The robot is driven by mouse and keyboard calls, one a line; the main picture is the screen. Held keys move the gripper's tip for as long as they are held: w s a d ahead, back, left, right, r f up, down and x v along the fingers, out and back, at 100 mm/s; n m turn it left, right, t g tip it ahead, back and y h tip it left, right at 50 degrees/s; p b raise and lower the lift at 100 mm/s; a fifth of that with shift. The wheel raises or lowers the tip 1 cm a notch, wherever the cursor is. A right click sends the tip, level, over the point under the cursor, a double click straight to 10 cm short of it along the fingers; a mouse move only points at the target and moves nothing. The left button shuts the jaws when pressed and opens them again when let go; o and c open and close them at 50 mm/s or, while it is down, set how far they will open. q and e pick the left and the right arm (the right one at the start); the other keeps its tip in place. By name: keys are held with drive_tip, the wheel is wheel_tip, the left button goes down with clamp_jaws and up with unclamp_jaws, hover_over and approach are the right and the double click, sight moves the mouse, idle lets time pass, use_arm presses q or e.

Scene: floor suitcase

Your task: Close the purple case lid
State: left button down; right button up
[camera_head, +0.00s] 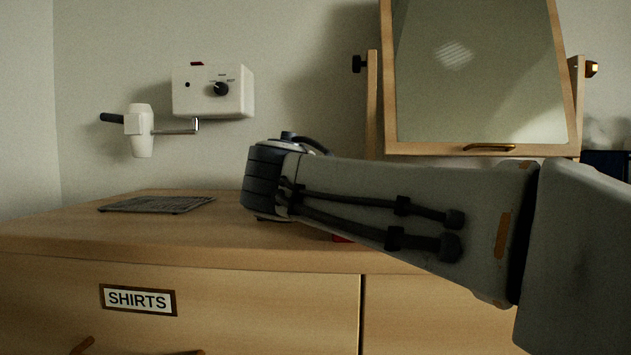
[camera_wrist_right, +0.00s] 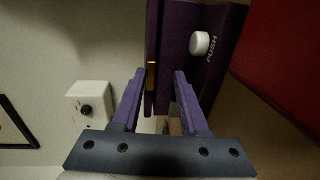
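In the right wrist view, a dark purple panel with a white round knob marked PUSH (camera_wrist_right: 199,43) stands beyond my right gripper (camera_wrist_right: 157,75). I take the purple panel (camera_wrist_right: 172,50) to be part of the purple case; only this part shows. A small gold strip sits on its left edge. My right gripper's two purple fingers are apart, with the panel's lower left edge beyond the gap. I cannot tell whether a finger touches it. In the head view my right arm crosses from the right, and its fingers are hidden. The purple case does not show there. My left gripper is out of view.
A wooden dresser (camera_head: 225,235) with a drawer labelled SHIRTS fills the front. A grey slatted mat (camera_head: 157,204) lies on it. A tilting mirror (camera_head: 475,75) stands at right. A white wall box (camera_head: 213,90) and hair dryer (camera_head: 140,130) hang behind. A red surface (camera_wrist_right: 285,75) borders the purple panel.

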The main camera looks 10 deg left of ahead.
drive_tip(key=shift+s+r, duration=0.15)
drive_tip(key=shift+s, duration=0.1)
drive_tip(key=s, duration=0.3)
drive_tip(key=s+p, duration=0.1)
drive_tip(key=s, duration=0.2)
drive_tip(key=s+r+p, duration=0.1)
drive_tip(key=s, duration=0.3)
drive_tip(key=shift+d, duration=0.2)
